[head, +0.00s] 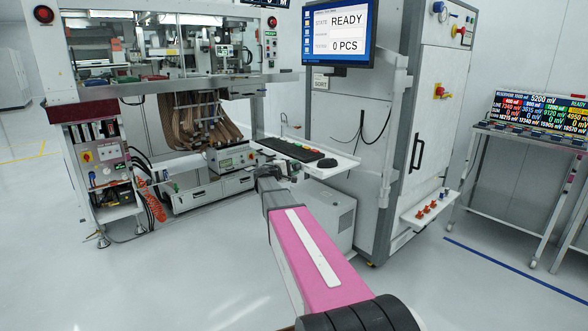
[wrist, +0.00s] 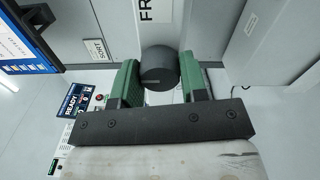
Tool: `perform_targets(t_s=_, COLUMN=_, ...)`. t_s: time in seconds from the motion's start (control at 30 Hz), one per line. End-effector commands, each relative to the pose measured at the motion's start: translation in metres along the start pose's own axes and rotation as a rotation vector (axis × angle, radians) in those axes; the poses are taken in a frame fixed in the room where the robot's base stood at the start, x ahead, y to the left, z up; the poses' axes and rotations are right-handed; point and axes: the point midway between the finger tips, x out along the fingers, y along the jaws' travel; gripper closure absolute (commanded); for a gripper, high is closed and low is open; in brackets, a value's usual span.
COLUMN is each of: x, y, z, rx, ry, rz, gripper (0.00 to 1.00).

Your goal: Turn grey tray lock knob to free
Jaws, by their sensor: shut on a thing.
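A dark grey, round knob (wrist: 160,68) sits between the fingers in the wrist view. My gripper (wrist: 160,78) has green finger pads on a black crossbar, and it is shut on the knob from left and right. I see no clear pointer mark on the knob, so its turned position cannot be told. In the head view the end of my arm (head: 272,180) is near the keyboard shelf; the fingers and knob cannot be made out there.
A monitor (head: 338,32) reads READY and 0 PCS. A keyboard (head: 290,150) lies on the white shelf (head: 335,166) by my arm's end. A tall cabinet (head: 437,115) stands right of it. A grey panel (wrist: 283,35) flanks the right finger. The floor (head: 170,280) at front left is clear.

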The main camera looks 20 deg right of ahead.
Motion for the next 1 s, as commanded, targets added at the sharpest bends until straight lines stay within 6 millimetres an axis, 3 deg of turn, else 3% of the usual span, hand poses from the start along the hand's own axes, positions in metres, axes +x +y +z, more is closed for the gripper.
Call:
perform_targets(t_s=0.37, x=-0.001, y=-0.001, z=0.0, rx=-0.005, ry=0.001, rz=-0.001, gripper=0.84)
perform_targets(t_s=0.4, x=-0.001, y=-0.001, z=0.0, rx=-0.005, ry=0.001, rz=-0.001, gripper=0.47)
perform_targets(t_s=0.43, x=-0.001, y=-0.001, z=0.0, rx=-0.005, ry=0.001, rz=-0.001, gripper=0.37)
perform_targets(t_s=0.47, x=-0.001, y=-0.001, z=0.0, rx=-0.005, ry=0.001, rz=-0.001, gripper=0.34)
perform_targets(t_s=0.77, x=-0.002, y=0.0, z=0.0, rx=-0.004, ry=0.001, rz=0.0, gripper=0.34)
perform_targets(t_s=1.0, x=-0.032, y=0.0, z=0.001, rx=-0.004, ry=0.003, rz=0.0, gripper=0.34)
